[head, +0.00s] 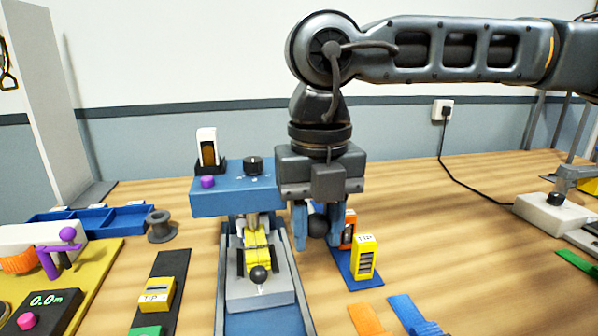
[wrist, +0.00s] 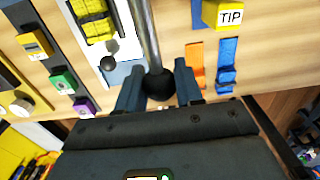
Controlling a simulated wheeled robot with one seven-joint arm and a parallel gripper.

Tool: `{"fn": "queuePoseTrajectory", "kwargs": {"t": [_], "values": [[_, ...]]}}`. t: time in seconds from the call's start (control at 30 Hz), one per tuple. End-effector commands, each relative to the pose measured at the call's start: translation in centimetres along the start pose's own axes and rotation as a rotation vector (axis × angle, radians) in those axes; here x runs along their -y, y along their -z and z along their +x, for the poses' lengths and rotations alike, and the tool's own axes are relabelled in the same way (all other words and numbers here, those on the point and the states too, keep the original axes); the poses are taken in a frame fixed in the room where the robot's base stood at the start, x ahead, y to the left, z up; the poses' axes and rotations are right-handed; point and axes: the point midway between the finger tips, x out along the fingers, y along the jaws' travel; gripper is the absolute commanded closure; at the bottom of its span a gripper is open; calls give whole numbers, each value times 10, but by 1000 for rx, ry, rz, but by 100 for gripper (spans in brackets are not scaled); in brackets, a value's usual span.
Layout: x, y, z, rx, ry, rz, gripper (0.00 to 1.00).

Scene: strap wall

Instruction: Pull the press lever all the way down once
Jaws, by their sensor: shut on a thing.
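The press is a blue machine (head: 235,190) with a blue bed (head: 262,322) in front. Its lever is a grey rod (wrist: 147,35) ending in a black ball knob (wrist: 158,86); the knob also shows in the head view (head: 318,226), at the right side of the press. My gripper (head: 318,232) points down with its two blue fingers on either side of the knob, shut on it. The fingers also show in the wrist view (wrist: 159,80). In the head view most of the rod is hidden behind my gripper.
A grey slide with a yellow block (head: 256,245) and another black ball (head: 260,275) sits on the press bed. A yellow box (head: 364,257) stands close right of my gripper. Blue trays (head: 125,218) and a grey spool (head: 160,228) lie left.

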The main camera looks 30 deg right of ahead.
Motion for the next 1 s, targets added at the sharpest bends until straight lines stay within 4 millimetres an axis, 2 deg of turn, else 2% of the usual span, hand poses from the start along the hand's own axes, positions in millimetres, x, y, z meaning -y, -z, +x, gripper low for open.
{"fn": "queuePoseTrajectory", "kwargs": {"t": [0.03,0.17,0.63,1.0], "values": [[0,0,6,0,0,0,81],[0,0,12,-1,0,1,81],[0,0,14,-2,0,0,81],[0,-3,37,-2,0,1,81]]}}
